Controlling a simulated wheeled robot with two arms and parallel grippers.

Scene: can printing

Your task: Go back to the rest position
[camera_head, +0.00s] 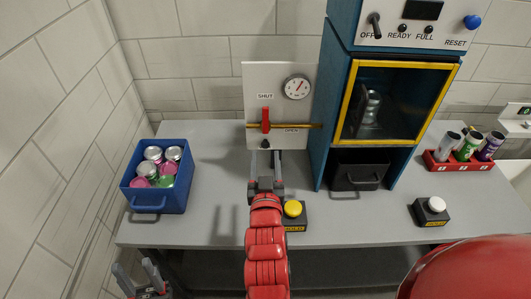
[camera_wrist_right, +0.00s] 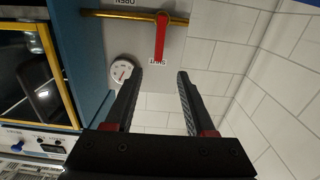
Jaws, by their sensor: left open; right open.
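My right gripper (camera_head: 265,156) is open and empty. In the head view it is just below the red valve handle (camera_head: 265,120) on the white panel (camera_head: 257,75). In the right wrist view its two fingers (camera_wrist_right: 158,75) are spread with nothing between them, and the red handle (camera_wrist_right: 161,38) appears beyond the tips, pointing to the SHUT label. My left gripper (camera_head: 133,266) is open and empty at the bottom left, low by the table's front edge. No object is held.
A blue bin (camera_head: 180,200) of cans is on the left of the grey table (camera_head: 222,170). A yellow button (camera_head: 293,208) sits beside my right arm. The blue cabinet (camera_head: 328,110), a black drawer (camera_head: 357,184), a white button (camera_head: 436,204) and a red can rack (camera_head: 463,167) are to the right.

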